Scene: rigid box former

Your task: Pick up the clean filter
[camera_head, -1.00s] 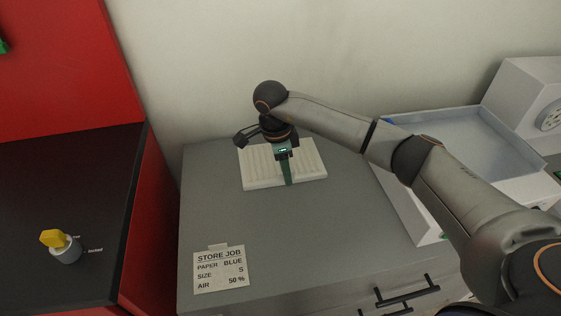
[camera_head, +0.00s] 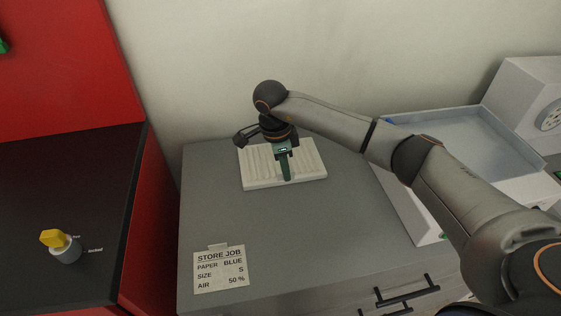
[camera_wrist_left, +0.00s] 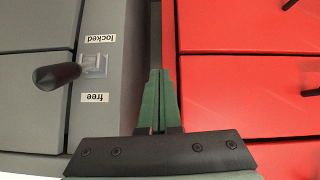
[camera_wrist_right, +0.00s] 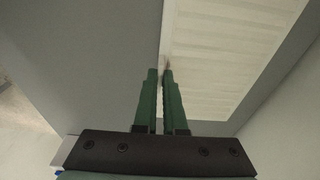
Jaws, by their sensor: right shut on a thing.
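The clean filter (camera_head: 250,178), a pale, flat, pleated panel, lies on the grey cabinet top near the wall in the head view. It also shows in the right wrist view (camera_wrist_right: 225,60). My right gripper (camera_head: 287,178) points down at the filter's front edge and is shut on it. In the right wrist view its green fingers (camera_wrist_right: 160,75) straddle the panel's edge with a narrow gap between them. My left gripper (camera_wrist_left: 160,75) shows only in its wrist view, with its fingers together and nothing visible between them.
A paper job card (camera_head: 220,270) lies at the front of the grey cabinet top (camera_head: 310,235). A pale tray (camera_head: 455,140) stands to the right. A red-edged black surface with a yellow knob (camera_head: 54,239) is to the left. The left wrist view shows a dark handle (camera_wrist_left: 55,75) by locked/free labels.

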